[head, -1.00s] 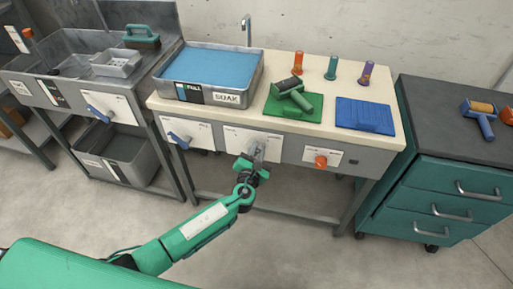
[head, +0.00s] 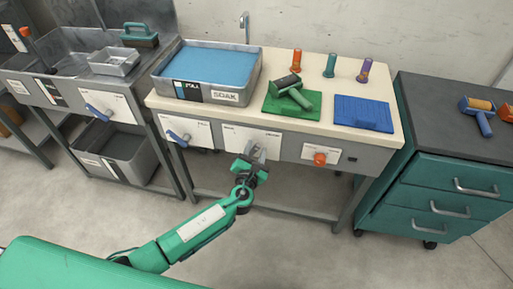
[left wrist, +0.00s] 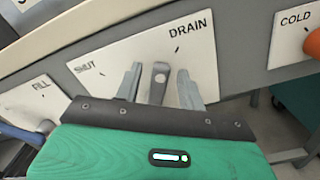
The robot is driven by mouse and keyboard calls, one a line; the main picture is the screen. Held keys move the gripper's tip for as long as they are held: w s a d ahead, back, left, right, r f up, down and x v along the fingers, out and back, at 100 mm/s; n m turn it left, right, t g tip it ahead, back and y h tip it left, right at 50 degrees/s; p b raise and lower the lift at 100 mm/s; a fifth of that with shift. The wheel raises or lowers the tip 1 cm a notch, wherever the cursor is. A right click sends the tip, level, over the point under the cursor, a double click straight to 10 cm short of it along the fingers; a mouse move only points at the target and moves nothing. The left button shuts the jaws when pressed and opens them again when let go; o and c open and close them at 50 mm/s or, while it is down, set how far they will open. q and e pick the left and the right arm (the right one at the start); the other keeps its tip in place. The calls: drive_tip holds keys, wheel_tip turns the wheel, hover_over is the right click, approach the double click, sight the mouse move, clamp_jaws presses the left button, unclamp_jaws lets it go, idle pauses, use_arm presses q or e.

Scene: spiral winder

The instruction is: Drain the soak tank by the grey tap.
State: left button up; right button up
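The soak tank (head: 245,92) is a grey metal tray full of blue water, with FULL and SOAK labels on its front. The grey tap (left wrist: 160,80) is a small lever on a white plate marked SHUT at left and DRAIN at upper right. In the left wrist view it stands between the two marks; its lower part is hidden by my gripper. My left gripper (left wrist: 158,84) is open, with one finger on each side of the lever and visible gaps to both. In the head view my left gripper (head: 253,160) is at that plate. My right gripper is out of view.
A blue tap (head: 178,137) is left of the grey one, marked FILL; an orange knob (head: 320,158), marked COLD, is right. A green mat with a roller (head: 293,93), a blue mat (head: 363,113) and several upright handles stand on the bench. A green drawer cabinet (head: 450,180) is at right.

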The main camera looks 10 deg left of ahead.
use_arm(q)
drive_tip(key=s, duration=1.2)
drive_tip(key=shift+s+a, duration=0.2)
drive_tip(key=shift+s, duration=0.15)
idle(6.5)
